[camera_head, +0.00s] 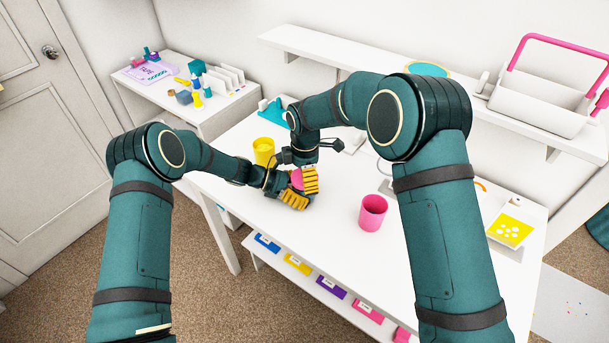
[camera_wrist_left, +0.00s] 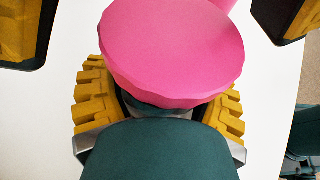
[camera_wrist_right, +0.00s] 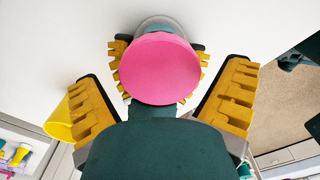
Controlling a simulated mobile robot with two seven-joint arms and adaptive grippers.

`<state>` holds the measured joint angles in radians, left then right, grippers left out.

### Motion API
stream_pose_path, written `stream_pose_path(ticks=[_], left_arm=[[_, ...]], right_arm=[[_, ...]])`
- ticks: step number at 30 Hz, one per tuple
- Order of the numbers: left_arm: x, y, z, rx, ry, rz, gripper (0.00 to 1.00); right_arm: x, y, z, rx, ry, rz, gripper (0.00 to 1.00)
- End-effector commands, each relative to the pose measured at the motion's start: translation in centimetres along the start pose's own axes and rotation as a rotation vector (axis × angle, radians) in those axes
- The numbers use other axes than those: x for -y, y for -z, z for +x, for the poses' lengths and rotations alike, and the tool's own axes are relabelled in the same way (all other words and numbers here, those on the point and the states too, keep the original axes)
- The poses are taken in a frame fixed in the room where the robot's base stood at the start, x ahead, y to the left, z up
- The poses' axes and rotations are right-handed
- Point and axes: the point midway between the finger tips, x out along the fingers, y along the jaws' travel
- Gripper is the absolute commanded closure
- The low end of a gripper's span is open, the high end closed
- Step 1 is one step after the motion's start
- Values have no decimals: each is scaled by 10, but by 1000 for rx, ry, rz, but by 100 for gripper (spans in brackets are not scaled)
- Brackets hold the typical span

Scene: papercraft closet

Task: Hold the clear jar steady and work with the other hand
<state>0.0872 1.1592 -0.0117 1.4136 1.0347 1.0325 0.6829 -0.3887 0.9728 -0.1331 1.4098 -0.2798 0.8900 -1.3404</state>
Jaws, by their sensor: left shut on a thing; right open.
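The clear jar is mostly hidden by its round pink lid and my grippers; a clear, greyish edge of the jar (camera_wrist_right: 165,22) shows past the lid in the right wrist view. The pink lid (camera_wrist_right: 160,68) also shows in the left wrist view (camera_wrist_left: 172,45) and as a small patch in the head view (camera_head: 297,180). My left gripper (camera_head: 292,199) is shut around the jar, its yellow fingers on either side below the lid. My right gripper (camera_wrist_right: 164,78) is open above, its fingers spread on both sides of the lid with gaps between.
A yellow cup (camera_head: 263,151) stands left of the grippers, a pink cup (camera_head: 373,213) to their right. A yellow dotted card (camera_head: 510,231) lies near the white table's right edge. A shelf (camera_head: 360,56) runs behind, with a white caddy (camera_head: 540,104). The front middle of the table is clear.

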Motion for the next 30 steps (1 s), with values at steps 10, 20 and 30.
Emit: stream_pose_path(ticks=[10,20,30], left_arm=[[0,0,0,0,0,0,100],[0,0,0,0,0,0,100],[0,0,0,0,0,0,100]], right_arm=[[-1,0,-39,-1,-3,0,3],[0,0,-44,0,-1,0,0],[0,0,-49,0,-2,0,0]])
